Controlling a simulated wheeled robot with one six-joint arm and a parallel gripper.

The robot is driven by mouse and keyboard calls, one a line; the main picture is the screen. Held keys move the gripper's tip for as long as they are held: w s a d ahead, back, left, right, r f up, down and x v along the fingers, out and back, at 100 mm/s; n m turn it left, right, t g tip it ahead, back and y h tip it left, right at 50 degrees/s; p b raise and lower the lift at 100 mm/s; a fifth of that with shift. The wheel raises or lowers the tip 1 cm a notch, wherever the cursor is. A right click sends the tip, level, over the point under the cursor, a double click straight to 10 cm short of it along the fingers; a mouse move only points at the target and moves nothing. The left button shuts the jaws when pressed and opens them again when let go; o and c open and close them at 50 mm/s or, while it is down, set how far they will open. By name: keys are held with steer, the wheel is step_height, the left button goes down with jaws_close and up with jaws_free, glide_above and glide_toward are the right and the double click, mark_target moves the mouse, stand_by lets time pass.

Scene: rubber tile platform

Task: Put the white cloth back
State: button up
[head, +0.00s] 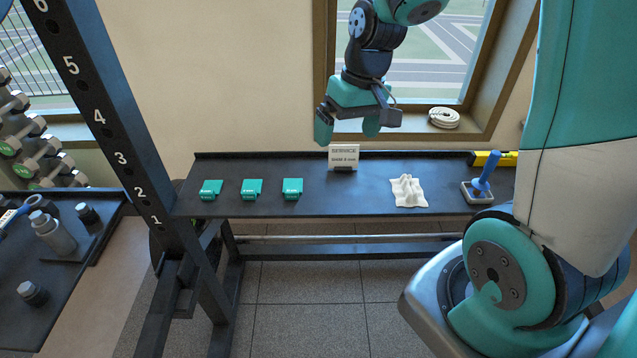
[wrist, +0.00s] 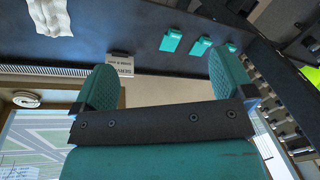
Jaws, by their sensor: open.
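The white cloth (head: 408,190) lies crumpled on the dark shelf (head: 345,205), right of its middle. It also shows at the top left of the wrist view (wrist: 50,16). My gripper (head: 347,128) is open and empty. It hangs above the back edge of the shelf, over the service sign (head: 343,157), up and to the left of the cloth. In the wrist view its two fingers (wrist: 165,82) stand wide apart with nothing between them. Nothing hides the cloth in the head view.
Several teal blocks (head: 252,189) stand in a row on the left of the shelf. A blue-handled tool on a base (head: 482,185) and a yellow level (head: 497,158) are at the right end. A white coil (head: 443,117) lies on the windowsill. Shelf space around the cloth is clear.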

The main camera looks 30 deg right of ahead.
steer(key=s+a+r+n+y, duration=0.1)
steer(key=s+a+r+n, duration=0.2)
steer(key=s+a, duration=0.5)
steer(key=s+a+r+n+y, duration=0.1)
steer(key=s+a+r+n, duration=0.3)
steer(key=s+a, duration=0.4)
steer(key=shift+s+a+r+n+g, duration=0.3)
steer(key=shift+a+g, duration=0.1)
steer(key=shift+a, duration=0.25)
